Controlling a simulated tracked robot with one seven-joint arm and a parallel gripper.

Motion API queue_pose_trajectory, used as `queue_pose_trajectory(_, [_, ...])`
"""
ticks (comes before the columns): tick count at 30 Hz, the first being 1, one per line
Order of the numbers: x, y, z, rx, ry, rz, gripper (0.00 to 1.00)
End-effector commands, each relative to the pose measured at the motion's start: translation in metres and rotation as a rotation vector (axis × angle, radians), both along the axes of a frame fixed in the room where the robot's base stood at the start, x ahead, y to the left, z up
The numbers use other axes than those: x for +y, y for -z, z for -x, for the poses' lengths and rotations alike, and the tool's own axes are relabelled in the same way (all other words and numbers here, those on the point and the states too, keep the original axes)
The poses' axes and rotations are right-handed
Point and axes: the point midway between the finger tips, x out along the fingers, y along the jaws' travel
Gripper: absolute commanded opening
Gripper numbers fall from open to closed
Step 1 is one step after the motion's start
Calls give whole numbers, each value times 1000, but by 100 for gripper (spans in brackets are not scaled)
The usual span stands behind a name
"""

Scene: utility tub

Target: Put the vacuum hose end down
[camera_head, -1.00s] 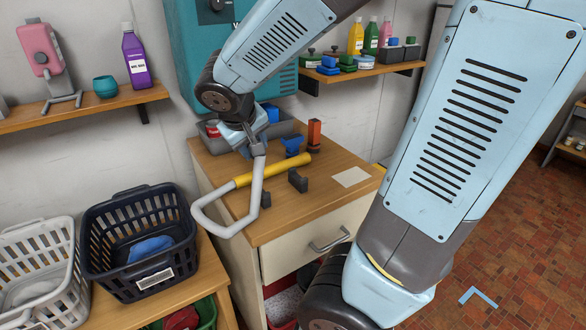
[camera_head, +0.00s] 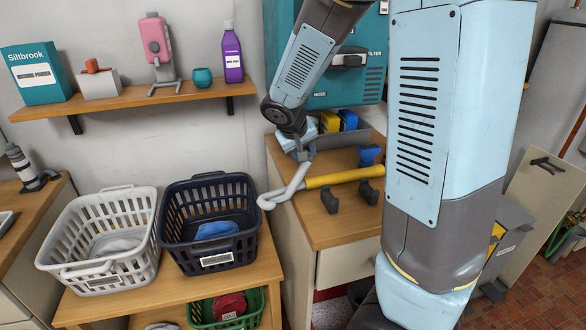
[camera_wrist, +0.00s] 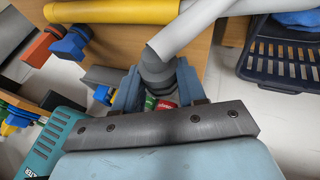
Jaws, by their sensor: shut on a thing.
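The vacuum hose is a pale grey tube (camera_head: 290,188) that bends back at the cabinet's left edge and joins a yellow tube (camera_head: 340,178) above the wooden cabinet top (camera_head: 308,222). My gripper (camera_head: 303,150) is above the back left of that top. In the wrist view my gripper (camera_wrist: 157,90) is shut on the dark grey hose end (camera_wrist: 156,68), with the pale hose (camera_wrist: 200,25) running up and right from it. The yellow tube (camera_wrist: 115,12) shows at the top. Two dark upright holders (camera_head: 330,200) stand on the cabinet in front of the yellow tube.
A navy basket (camera_head: 210,185) with a blue cloth and a white basket (camera_head: 100,235) stand on a lower table at left. A blue item (camera_head: 368,155) and a grey bin stand at the cabinet's back. A teal machine (camera_head: 340,85) is behind. My arm hides the cabinet's right side.

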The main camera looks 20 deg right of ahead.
Motion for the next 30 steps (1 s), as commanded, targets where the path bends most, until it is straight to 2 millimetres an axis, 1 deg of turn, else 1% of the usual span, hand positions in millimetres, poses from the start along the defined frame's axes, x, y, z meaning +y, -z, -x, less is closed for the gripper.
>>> queue_pose_trajectory(3, [2,14,-11,3,0,3,9])
queue_pose_trajectory(9, [6,28,-22,0,0,0,9])
queue_pose_trajectory(14, [6,31,-26,0,0,0,9])
queue_pose_trajectory(17, [7,37,-29,1,0,1,9])
queue_pose_trajectory(21, [8,55,-29,3,-1,2,9])
queue_pose_trajectory(24, [7,65,-29,2,-1,2,9])
queue_pose_trajectory(30, [8,67,-29,-1,-1,-1,9])
